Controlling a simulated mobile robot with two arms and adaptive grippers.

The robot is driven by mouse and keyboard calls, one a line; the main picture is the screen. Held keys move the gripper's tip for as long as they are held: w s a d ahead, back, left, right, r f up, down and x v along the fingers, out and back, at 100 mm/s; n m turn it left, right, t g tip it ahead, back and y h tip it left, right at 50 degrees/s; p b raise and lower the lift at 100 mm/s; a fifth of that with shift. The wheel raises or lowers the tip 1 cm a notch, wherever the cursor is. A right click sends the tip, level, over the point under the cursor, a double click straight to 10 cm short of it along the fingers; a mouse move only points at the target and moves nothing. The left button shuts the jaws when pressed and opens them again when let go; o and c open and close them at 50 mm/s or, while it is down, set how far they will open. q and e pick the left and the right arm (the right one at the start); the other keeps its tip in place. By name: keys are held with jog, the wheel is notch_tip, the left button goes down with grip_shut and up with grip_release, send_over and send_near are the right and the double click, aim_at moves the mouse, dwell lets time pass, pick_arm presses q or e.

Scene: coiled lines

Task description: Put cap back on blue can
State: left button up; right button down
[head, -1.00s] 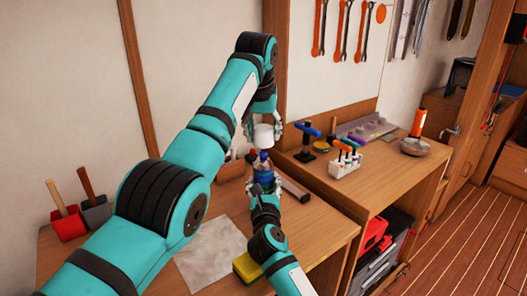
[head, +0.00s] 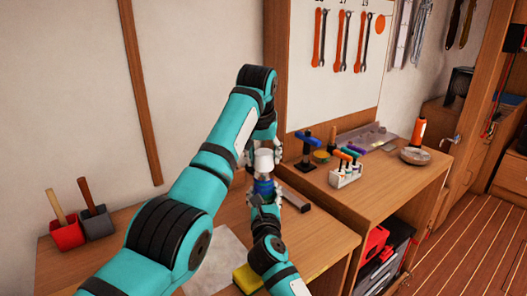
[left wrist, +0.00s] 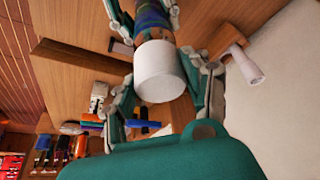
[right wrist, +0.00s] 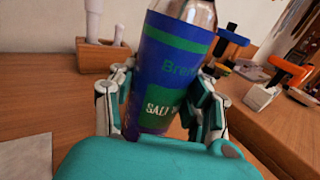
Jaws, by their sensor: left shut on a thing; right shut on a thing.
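The blue can (head: 263,187) with a green band stands upright in my right gripper (head: 265,200). In the right wrist view the can (right wrist: 172,72) fills the space between the fingers, and its silver shoulder is cut off by the top edge. The white cap (head: 263,160) is held by my left gripper (head: 264,152) directly above the can. In the left wrist view the cap (left wrist: 160,72) lines up with the can (left wrist: 152,20) and covers its top. The nozzle is hidden. I cannot tell whether the cap is seated or just above the shoulder.
A dark bar (head: 293,198) lies beside the can on the bench. A yellow sponge (head: 246,278) and a grey sheet (head: 215,258) lie in front. A white rack of coloured-handled tools (head: 345,173) stands to the right. Red and grey bins (head: 67,236) stand left.

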pick_arm(q)
jog(key=shift+f, duration=0.3)
jog(key=shift+f, duration=0.6)
dwell(0.4)
jog(key=o, duration=0.8)
jog(key=shift+o, duration=0.2)
jog(key=shift+r, duration=0.1)
jog(key=v, duration=1.1)
jog(key=shift+s+r, duration=0.25)
jog(key=shift+r, duration=0.05)
jog(key=shift+a, duration=0.1)
pick_arm(e)
jog(key=c, duration=0.5)
grip_release()
jog(key=shift+s, duration=0.1)
